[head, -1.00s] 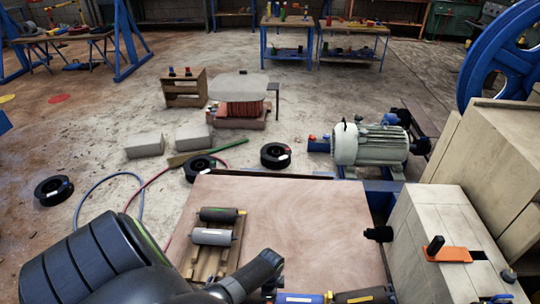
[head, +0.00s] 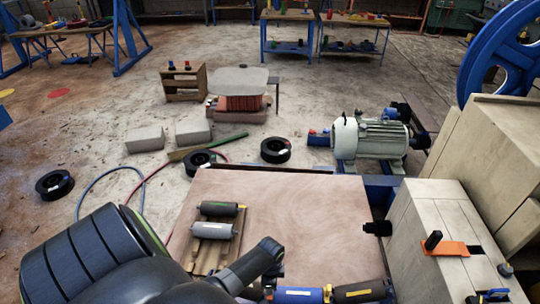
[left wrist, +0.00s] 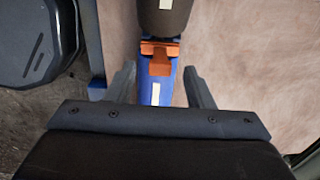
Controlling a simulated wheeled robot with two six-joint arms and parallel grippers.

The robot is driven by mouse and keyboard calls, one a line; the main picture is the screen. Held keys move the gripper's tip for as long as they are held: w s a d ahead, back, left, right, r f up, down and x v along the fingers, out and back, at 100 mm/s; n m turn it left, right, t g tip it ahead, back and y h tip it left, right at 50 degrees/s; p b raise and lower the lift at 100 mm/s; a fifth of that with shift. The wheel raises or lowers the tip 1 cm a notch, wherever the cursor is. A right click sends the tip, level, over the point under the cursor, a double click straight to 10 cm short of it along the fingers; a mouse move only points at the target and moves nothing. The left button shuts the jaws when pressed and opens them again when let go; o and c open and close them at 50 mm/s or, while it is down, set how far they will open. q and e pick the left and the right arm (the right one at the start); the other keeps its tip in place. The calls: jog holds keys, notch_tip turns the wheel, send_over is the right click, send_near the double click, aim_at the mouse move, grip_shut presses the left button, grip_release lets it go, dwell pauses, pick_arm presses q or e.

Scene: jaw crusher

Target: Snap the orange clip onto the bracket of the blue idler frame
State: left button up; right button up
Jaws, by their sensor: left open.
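In the left wrist view, the orange clip (left wrist: 160,60) sits across the junction between a blue cylindrical part (left wrist: 150,94) with a white label and a dark roller (left wrist: 163,18). The blue part looks like part of the blue idler frame; I cannot tell whether the clip is seated on a bracket. My left gripper (left wrist: 160,85) is open, with one finger on each side of the blue part. In the head view, the blue part (head: 298,295) and dark roller (head: 358,291) lie at the bottom edge, partly cut off. My left arm hides the area beside them. My right gripper is out of view.
A wooden rack (head: 213,252) with two rollers stands on the brown tabletop (head: 300,225). The tabletop's middle is clear. A pale block-like housing (head: 425,215) with an orange plate (head: 445,248) borders it on the right. A motor (head: 370,137) stands behind.

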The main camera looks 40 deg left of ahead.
pick_arm(q)
notch_tip(320, 180, up, 14)
jog(key=p, duration=0.2)
jog(key=shift+p, duration=0.35)
jog(key=shift+c, duration=0.3)
